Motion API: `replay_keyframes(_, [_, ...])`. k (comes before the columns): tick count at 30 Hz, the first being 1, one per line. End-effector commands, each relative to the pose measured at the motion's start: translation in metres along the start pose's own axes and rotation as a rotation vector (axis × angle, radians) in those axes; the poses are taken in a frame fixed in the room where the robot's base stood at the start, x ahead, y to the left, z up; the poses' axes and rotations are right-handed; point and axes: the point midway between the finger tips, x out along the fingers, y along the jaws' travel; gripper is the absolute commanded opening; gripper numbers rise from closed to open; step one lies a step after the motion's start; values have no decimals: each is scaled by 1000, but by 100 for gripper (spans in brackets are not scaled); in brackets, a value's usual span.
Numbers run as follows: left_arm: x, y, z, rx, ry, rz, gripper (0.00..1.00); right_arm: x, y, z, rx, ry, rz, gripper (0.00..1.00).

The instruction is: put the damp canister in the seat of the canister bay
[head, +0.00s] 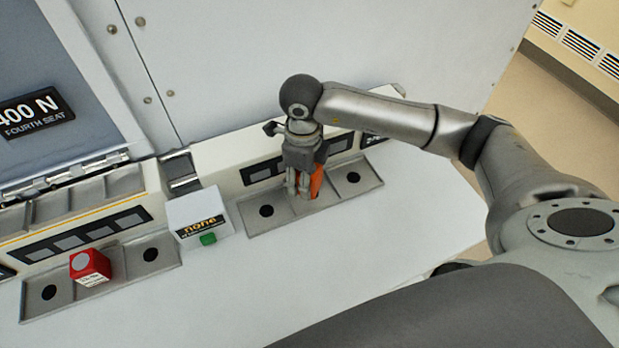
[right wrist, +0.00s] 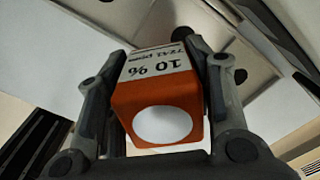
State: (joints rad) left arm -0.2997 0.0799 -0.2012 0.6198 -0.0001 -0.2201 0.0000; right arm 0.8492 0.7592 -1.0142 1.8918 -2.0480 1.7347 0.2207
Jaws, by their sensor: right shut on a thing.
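An orange canister (head: 317,183) with a white label is held in my right gripper (head: 304,190). In the right wrist view the canister (right wrist: 158,105) sits between both fingers, and its label reads 10 % upside down. Its near end has a white disc. In the head view it is over the middle of a grey tray (head: 290,217) with dark round seats at its left and right. The fingers hide part of it, and I cannot tell whether it touches the tray. A red canister (head: 90,267) with a label stands in another tray (head: 62,306) at left. My left gripper does not show.
A white box (head: 198,215) marked none, with a green button (head: 208,239), stands between the trays. A grey hinged panel (head: 60,75) with a 400 N fourth seat sign (head: 36,112) is at upper left. The white surface in front of the trays is clear.

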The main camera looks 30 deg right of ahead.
Motion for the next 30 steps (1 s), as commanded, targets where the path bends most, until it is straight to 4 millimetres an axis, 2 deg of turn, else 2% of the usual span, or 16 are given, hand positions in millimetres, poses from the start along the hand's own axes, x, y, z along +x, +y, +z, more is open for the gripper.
replay_keyframes(4, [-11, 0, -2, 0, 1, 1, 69, 23, -19, -1, 1, 3, 2, 22])
replay_keyframes(12, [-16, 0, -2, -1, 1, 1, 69, 42, -35, 0, 0, 2, 1, 22])
replay_keyframes(18, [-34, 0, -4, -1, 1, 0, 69, 66, -33, 0, -2, 2, 2, 22])
replay_keyframes(30, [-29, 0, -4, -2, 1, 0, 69, 76, -34, 1, -2, -1, 0, 22])
